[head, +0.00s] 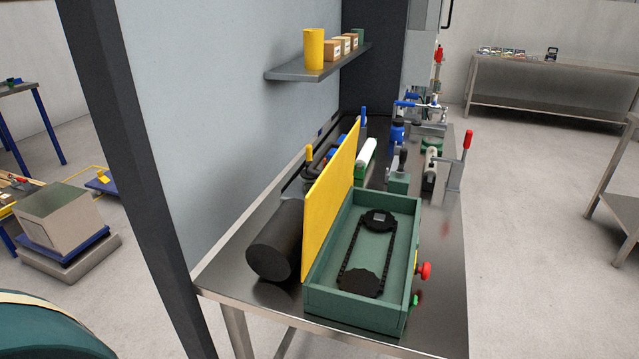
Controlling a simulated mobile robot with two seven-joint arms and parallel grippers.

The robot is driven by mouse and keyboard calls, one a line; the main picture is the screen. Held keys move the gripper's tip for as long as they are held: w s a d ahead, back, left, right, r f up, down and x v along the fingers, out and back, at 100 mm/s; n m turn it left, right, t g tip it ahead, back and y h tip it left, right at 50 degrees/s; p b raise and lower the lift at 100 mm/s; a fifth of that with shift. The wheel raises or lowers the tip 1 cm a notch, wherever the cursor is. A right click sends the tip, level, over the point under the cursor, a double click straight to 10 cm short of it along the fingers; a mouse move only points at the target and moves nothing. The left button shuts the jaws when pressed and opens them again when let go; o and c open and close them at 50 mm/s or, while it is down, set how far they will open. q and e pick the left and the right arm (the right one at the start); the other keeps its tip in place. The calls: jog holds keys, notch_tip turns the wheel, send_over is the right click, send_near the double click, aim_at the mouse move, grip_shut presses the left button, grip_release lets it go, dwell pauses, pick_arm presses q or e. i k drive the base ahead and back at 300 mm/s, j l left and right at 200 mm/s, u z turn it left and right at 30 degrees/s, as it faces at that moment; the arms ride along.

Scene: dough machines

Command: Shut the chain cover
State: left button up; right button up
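The chain cover (331,206) is a flat yellow panel. It stands open, nearly upright, along the left edge of a green box (347,307). The box is open at the top and shows a dark chain (389,249) running around two sprockets, one at the far end (379,219) and one at the near end (358,282). A red knob (424,270) and a small green button (416,300) stick out of the box's right side. Neither of my grippers is in the head view.
A black cylinder (273,247) lies left of the cover on the metal table (442,318). Several clamps and tools stand behind the box, including one with a red handle (468,140). A wall shelf (300,73) with a yellow can and boxes hangs above. Open floor (530,220) lies to the right.

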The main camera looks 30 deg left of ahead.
aim_at(322, 202)
jog(key=j+z, duration=0.25)
jog(key=j, duration=1.55)
jog(key=k, duration=0.05)
